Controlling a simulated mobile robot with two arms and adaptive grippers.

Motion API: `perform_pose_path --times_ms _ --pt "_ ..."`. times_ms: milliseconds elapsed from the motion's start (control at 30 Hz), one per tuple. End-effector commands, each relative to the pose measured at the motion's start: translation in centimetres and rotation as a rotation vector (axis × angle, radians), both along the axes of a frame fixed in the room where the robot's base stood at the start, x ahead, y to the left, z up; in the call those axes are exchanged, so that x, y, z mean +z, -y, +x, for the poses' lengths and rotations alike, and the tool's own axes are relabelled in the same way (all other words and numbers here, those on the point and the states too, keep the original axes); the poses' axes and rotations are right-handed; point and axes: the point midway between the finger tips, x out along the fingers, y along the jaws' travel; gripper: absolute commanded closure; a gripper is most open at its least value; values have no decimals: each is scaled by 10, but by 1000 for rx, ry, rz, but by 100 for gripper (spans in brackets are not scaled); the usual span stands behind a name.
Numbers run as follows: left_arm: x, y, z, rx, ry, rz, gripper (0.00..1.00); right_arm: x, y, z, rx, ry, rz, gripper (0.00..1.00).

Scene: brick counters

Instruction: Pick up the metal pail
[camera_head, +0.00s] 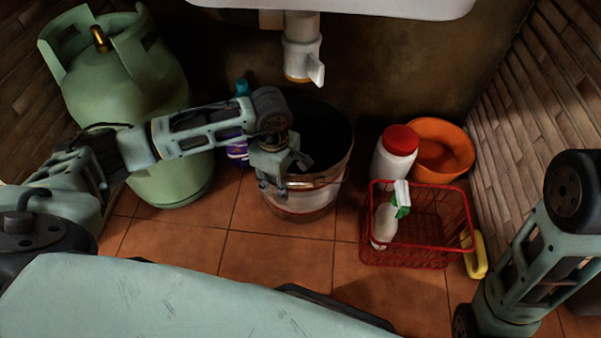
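The metal pail (325,180) stands on the tiled floor below the sink, with a dark interior and a wire handle across its near side. My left gripper (284,174) is at the pail's near-left rim, pointing down and overlapping the rim in the picture. One finger shows over the dark opening and another part shows outside the wall. I cannot tell whether the fingers are closed on the rim or handle. The gripper and arm hide the pail's left side. My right arm (540,250) shows at the lower right; its gripper is out of view.
A green gas cylinder (120,75) stands left, with a purple bottle (237,150) behind my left arm. A red wire basket (430,240) with a spray bottle (385,222), a red-capped white container (394,160) and an orange bowl (442,150) stand right. The sink drain (302,45) hangs above.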

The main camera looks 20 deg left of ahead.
Motion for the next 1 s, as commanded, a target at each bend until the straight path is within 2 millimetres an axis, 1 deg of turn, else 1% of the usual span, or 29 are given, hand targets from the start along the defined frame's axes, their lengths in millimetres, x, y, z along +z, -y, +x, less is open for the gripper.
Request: perform_pose_path --times_ms 167,467,1000 --pt "1 0 0 0 0 0 73 1 0 0 0 0 0 60" --pt "1 0 0 0 0 0 99 1 0 0 0 0 0 60" --pt "0 0 -1 0 -3 0 100 0 0 0 1 0 0 60"
